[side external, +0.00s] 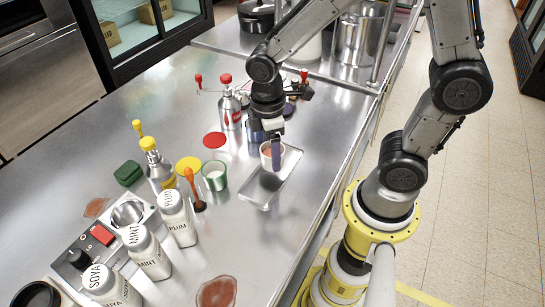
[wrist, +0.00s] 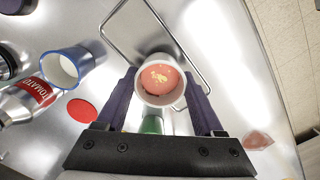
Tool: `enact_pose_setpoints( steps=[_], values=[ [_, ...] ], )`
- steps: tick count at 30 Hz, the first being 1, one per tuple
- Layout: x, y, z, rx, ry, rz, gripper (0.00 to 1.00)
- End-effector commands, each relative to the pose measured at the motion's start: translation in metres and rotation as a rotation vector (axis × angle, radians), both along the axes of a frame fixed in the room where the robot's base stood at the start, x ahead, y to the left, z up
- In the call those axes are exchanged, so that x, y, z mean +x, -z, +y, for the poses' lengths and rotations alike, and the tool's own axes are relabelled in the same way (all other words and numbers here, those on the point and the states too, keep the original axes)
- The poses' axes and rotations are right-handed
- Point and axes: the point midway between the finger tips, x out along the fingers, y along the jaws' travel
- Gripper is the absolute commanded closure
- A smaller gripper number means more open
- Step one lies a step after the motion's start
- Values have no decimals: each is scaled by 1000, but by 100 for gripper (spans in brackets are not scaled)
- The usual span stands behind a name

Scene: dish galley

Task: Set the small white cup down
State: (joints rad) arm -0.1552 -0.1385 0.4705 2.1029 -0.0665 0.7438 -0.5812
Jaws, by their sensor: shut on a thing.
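The small white cup (side external: 266,155) has a reddish-orange filling with a pale yellow fleck, seen from above in the wrist view (wrist: 160,82). My gripper (side external: 273,150) is shut on it, with one purple finger on each side of the cup in the wrist view (wrist: 162,92). The cup is upright over the far end of a shallow metal tray (side external: 266,198). The tray's rim also shows around the cup in the wrist view (wrist: 113,47). I cannot tell whether the cup's base touches the tray; its underside is hidden.
A green cup (side external: 215,178) and an orange-topped stand (side external: 193,190) are left of the tray. A blue cup (wrist: 72,68) and a tomato bottle (wrist: 28,97) stand close by. White MINT (side external: 147,253) and PLUM (side external: 177,220) bottles are nearer. The tray's near part is empty.

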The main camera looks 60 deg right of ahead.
Motion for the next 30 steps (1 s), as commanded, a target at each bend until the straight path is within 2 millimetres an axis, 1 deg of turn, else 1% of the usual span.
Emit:
enact_pose_setpoints(
  steps=[1,3,6,14,19,20,21,24,30],
  values=[
    [-2,8,0,-1,0,7,100],
    [-2,17,0,-1,0,6,100],
    [-2,23,0,-1,0,4,100],
    [-1,24,0,0,0,1,100],
    [-2,28,0,0,0,3,100],
    [-2,27,0,0,0,3,25],
    [-2,27,0,0,0,3,18],
    [-2,27,0,0,0,3,1],
    [-2,27,0,-1,0,2,1]
  ],
)
